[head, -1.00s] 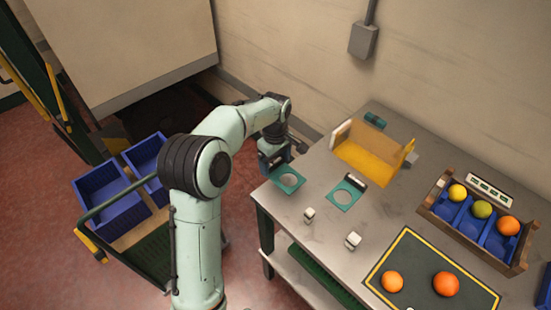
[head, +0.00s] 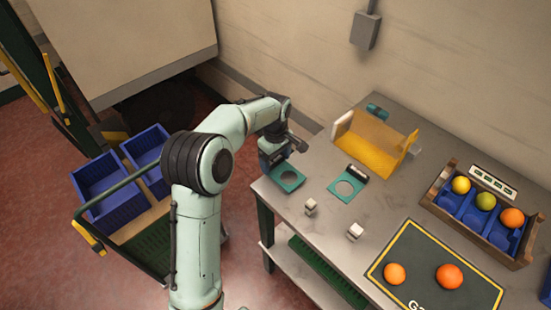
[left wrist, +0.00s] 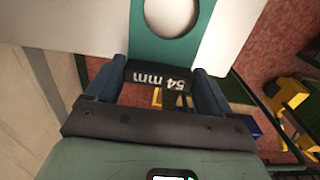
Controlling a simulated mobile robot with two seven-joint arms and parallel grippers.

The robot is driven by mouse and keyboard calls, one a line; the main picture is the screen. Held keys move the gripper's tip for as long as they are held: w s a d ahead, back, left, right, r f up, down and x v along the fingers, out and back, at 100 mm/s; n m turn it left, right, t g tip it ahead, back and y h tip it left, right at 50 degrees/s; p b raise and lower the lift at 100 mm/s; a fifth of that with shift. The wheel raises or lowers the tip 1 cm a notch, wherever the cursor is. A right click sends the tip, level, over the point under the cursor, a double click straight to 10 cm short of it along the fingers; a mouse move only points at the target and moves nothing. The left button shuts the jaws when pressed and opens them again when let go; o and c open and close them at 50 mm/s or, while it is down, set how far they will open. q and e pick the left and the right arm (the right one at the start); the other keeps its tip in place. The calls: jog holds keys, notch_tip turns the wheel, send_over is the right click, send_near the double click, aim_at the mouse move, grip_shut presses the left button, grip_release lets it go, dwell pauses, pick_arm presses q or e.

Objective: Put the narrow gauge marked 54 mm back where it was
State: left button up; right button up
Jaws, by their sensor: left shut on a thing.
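The narrow gauge (head: 287,178) is a flat green plate with a round hole. My left gripper (head: 277,165) is shut on its dark handle and is at the table's near left corner in the head view. In the left wrist view the handle marked 54 mm (left wrist: 158,80) sits between the two fingers, and the green plate (left wrist: 165,45) extends beyond them. I cannot tell whether the plate touches the table. A second green gauge (head: 346,188) with a larger hole and a dark handle lies on the table to its right. My right gripper is not in view.
A yellow open holder (head: 372,143) is behind. A wooden crate (head: 523,262) holds several fruits. A dark mat (head: 425,255) carries two oranges. Blue bins (head: 110,190) stand on a cart at left.

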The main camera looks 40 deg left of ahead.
pick_arm(q)
jog(key=shift+f, duration=0.65)
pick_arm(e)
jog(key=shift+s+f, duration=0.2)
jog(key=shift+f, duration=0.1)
pick_arm(q)
jog(key=o, duration=0.9)
jog(key=shift+r, duration=0.1)
jog(key=shift+r+p, duration=0.9)
jog(key=shift+r, duration=1.3)
jog(key=shift+r+p, duration=0.85)
jog(key=shift+r, duration=0.95)
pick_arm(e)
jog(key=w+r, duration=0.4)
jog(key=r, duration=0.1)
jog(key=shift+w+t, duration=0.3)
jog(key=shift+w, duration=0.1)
pick_arm(q)
jog(key=shift+f, duration=0.1)
